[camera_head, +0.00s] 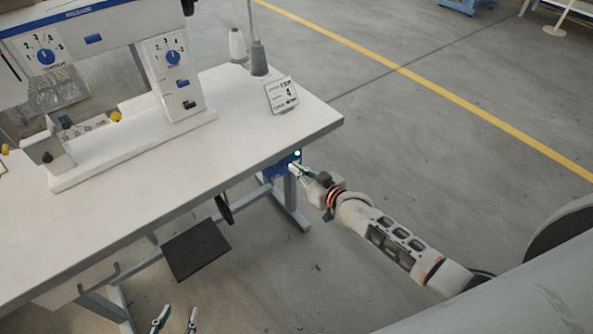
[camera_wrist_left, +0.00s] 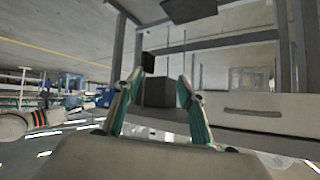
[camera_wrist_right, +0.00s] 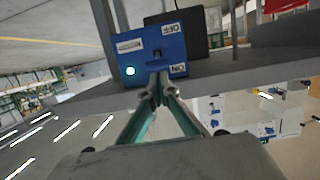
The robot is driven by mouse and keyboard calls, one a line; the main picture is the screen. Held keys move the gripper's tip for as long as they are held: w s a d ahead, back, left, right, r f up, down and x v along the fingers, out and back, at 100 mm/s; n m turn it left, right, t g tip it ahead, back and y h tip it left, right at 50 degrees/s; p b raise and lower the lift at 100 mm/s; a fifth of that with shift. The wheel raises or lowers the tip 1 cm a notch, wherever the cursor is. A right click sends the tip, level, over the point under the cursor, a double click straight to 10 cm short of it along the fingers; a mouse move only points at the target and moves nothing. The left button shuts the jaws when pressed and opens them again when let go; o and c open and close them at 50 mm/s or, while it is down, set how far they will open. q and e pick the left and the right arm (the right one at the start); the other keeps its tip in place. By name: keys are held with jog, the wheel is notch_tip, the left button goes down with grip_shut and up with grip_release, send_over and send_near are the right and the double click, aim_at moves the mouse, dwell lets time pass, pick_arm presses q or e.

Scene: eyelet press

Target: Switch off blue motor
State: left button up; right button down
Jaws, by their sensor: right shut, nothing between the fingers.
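The blue motor switch box (camera_wrist_right: 150,52) is under the table's right end and fills the upper middle of the right wrist view. It shows a lit green lamp (camera_wrist_right: 130,71), a small dark switch (camera_wrist_right: 157,54), and ON and OFF labels that appear upside down. The box also shows in the head view (camera_head: 278,168). My right gripper (camera_wrist_right: 158,92) is shut and empty, its tips right at the box near the switch and the ON label. I cannot tell whether they touch. My left gripper (camera_head: 175,320) is open and empty, low in front of the table, also in the left wrist view (camera_wrist_left: 160,82).
The white worktable (camera_head: 240,125) carries the eyelet press (camera_head: 125,150), thread cones and a small sign (camera_head: 281,95). A dark pedal plate (camera_head: 196,250) and table legs are below it. Floor to the right is clear.

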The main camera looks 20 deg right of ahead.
pick_arm(q)
jog(key=f+b, duration=0.2)
jog(key=f, duration=0.1)
jog(key=f+b, duration=0.1)
jog(key=shift+s+f, duration=0.15)
jog(key=shift+s, duration=0.25)
pick_arm(e)
jog(key=shift+s+f+t+y, duration=0.25)
jog(key=shift+f+t, duration=0.25)
jog(key=shift+t, duration=0.5)
pick_arm(q)
jog(key=shift+a, duration=0.1)
jog(key=shift+w+a+f+b, duration=0.1)
jog(key=shift+f+b, duration=0.3)
jog(key=shift+b, duration=0.2)
pick_arm(e)
jog(key=shift+f+t, duration=0.15)
jog(key=shift+t, duration=0.15)
